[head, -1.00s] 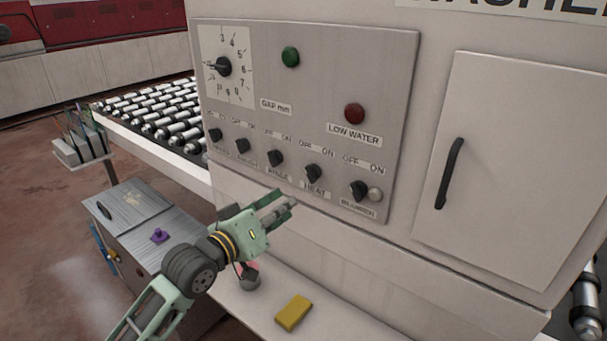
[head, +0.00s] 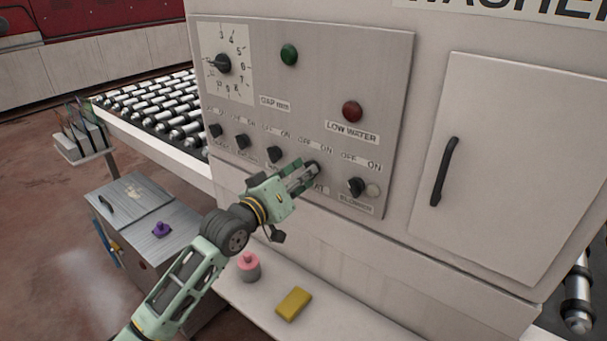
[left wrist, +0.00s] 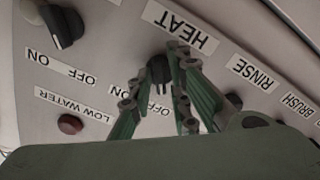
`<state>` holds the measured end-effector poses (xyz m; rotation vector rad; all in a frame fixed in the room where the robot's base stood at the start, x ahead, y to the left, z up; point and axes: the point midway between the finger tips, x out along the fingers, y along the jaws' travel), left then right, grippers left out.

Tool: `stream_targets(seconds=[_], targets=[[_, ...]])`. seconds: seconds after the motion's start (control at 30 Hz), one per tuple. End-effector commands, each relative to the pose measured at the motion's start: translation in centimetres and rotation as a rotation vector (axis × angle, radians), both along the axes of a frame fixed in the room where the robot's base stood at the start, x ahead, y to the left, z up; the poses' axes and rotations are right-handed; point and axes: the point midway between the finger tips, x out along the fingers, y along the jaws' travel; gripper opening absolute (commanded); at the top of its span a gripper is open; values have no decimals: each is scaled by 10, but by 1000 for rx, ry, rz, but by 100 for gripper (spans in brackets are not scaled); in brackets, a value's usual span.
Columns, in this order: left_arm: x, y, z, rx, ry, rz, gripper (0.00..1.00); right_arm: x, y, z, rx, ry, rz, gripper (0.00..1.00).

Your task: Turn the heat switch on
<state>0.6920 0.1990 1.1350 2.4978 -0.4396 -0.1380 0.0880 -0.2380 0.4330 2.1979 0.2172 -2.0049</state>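The heat switch is a small black rotary knob on the grey control panel (head: 390,95). In the head view my left gripper (head: 307,172) is at this knob and covers most of it and part of its label. In the left wrist view, which is upside down, the heat knob (left wrist: 158,70) shows beside the HEAT label (left wrist: 181,28). My left gripper's fingers (left wrist: 157,78) are apart, with the knob between their tips; whether they touch it I cannot tell. My right gripper is not in view.
The blower knob (head: 356,187) is close on the right, the rinse knob (head: 275,154) on the left. A red low-water lamp (head: 352,111) is above. A yellow block (head: 294,304) and a pink-topped container (head: 248,267) stand on the ledge below.

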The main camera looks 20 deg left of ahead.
Motion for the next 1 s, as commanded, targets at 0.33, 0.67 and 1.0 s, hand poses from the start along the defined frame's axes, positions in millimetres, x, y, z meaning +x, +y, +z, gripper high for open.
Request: stream_targets(seconds=[0.33, 0.67, 1.0], targets=[[0, 0, 0, 0, 1, 1, 0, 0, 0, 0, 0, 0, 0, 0], [0, 1, 0, 32, -11, 1, 0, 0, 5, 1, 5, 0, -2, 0], [0, 1, 0, 233, -82, 0, 0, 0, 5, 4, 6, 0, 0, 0]])
